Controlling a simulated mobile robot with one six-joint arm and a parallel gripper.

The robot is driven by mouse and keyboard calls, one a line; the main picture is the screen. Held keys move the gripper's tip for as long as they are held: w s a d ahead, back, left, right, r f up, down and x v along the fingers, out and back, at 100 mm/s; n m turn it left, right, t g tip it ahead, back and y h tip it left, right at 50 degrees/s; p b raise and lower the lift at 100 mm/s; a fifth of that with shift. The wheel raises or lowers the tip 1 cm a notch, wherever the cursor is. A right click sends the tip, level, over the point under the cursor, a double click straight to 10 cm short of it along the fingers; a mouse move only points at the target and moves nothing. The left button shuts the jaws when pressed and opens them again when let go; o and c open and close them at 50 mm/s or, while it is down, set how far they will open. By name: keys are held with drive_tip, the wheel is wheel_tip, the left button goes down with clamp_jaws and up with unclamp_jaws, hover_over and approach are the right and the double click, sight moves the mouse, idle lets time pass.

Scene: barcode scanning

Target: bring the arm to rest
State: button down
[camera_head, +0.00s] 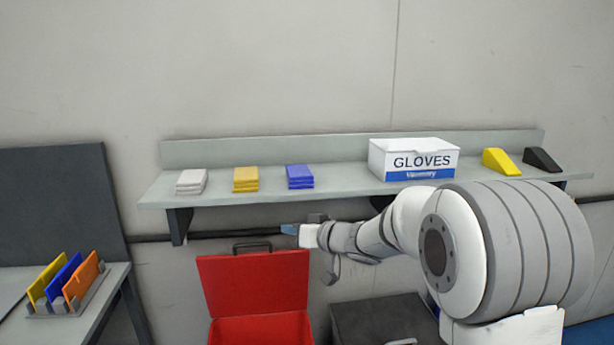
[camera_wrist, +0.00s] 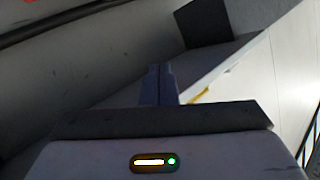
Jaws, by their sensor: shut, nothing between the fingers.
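My arm reaches in from the right in the head view, stretched to the left below the wall shelf. My gripper (camera_head: 288,229) is at its far end, just under the shelf's front edge and above the open red box. In the wrist view my gripper (camera_wrist: 160,70) shows with its two fingers together and nothing between them. It holds nothing, and I see no contact with the shelf or the box.
The wall shelf (camera_head: 352,187) carries folded stacks, a white gloves box (camera_head: 414,160) and two wedges. A red box (camera_head: 254,283) with raised lid stands below my gripper, beside a dark case (camera_head: 380,318). A side table (camera_head: 90,318) holds a rack of coloured plates.

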drive_tip(key=s+d+r+m+h+p, duration=0.1)
drive_tip(key=s+d+m+h, duration=0.2)
drive_tip(key=s+d+h, duration=0.45)
drive_tip(key=s+d+r+m+h+p, duration=0.2)
drive_tip(key=s+d+m+h, duration=0.15)
drive_tip(key=d, duration=0.65)
drive_tip(key=s+f+g+p, duration=0.1)
drive_tip(key=s+f+g, duration=0.1)
drive_tip(key=s, duration=0.9)
drive_tip(key=s+d+f+g+p, duration=0.1)
drive_tip(key=s+f+g, duration=0.2)
drive_tip(key=s, duration=0.9)
drive_tip(key=g, duration=0.2)
drive_tip(key=shift+f+n+g, duration=0.3)
drive_tip(key=shift+n, duration=0.05)
